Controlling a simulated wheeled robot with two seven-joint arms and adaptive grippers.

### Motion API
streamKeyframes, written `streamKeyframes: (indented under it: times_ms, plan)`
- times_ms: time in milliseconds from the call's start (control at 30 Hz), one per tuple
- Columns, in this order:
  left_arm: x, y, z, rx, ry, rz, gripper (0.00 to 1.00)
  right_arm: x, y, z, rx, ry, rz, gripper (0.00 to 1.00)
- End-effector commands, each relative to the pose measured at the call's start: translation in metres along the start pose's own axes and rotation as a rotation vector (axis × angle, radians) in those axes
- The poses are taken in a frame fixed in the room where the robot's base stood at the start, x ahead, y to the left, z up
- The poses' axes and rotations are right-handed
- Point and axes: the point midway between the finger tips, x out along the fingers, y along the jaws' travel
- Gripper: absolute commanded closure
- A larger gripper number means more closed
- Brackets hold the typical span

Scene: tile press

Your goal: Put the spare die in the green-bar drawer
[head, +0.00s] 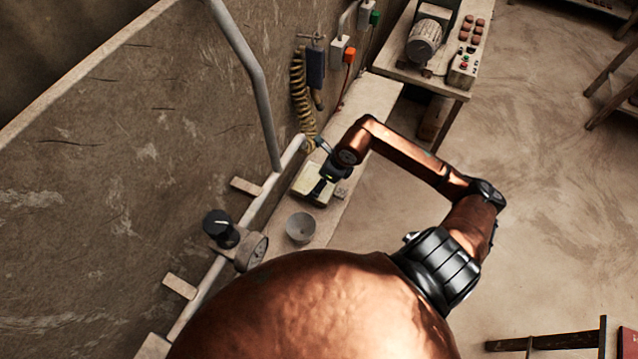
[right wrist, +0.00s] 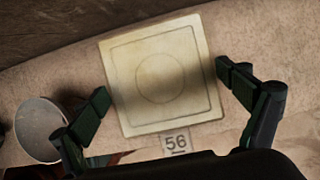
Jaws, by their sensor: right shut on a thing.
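A square cream block (head: 310,178) with a ring and a square outline on its top, which looks like the die, lies on a narrow ledge along the wall. It also shows in the right wrist view (right wrist: 160,82), slightly tilted in the picture. My right gripper (head: 325,178) reaches down over it. In the right wrist view the gripper (right wrist: 164,80) has one finger at the block's left edge and one at its right edge, shut on it. My left gripper is not in view. I see no drawer with a green bar.
A grey bowl (head: 300,227) stands on the ledge near the block. A tag marked 56 (right wrist: 175,142) lies beside the block. A bench (head: 445,83) with a motor stands farther back. The floor to the right is mostly open.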

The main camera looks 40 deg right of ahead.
Motion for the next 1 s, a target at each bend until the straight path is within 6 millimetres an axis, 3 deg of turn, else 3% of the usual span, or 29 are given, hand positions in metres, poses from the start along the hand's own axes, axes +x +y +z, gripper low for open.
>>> streamKeyframes:
  times_ms: [233, 633, 667, 733, 1000]
  plan:
    - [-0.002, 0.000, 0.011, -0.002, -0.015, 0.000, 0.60, 0.028, -0.002, -0.009, 0.002, -0.002, 0.001, 0.52]
    - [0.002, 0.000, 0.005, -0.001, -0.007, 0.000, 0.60, 0.034, -0.002, -0.011, -0.001, -0.003, -0.001, 0.52]
    - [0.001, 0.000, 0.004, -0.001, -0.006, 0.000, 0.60, 0.034, -0.002, -0.013, 0.000, 0.000, -0.001, 0.05]
    - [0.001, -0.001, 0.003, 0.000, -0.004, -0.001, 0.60, 0.034, -0.002, -0.012, 0.000, 0.000, 0.000, 0.00]
    - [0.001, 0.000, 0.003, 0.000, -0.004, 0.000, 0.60, 0.034, -0.002, -0.012, 0.000, 0.000, 0.000, 0.00]
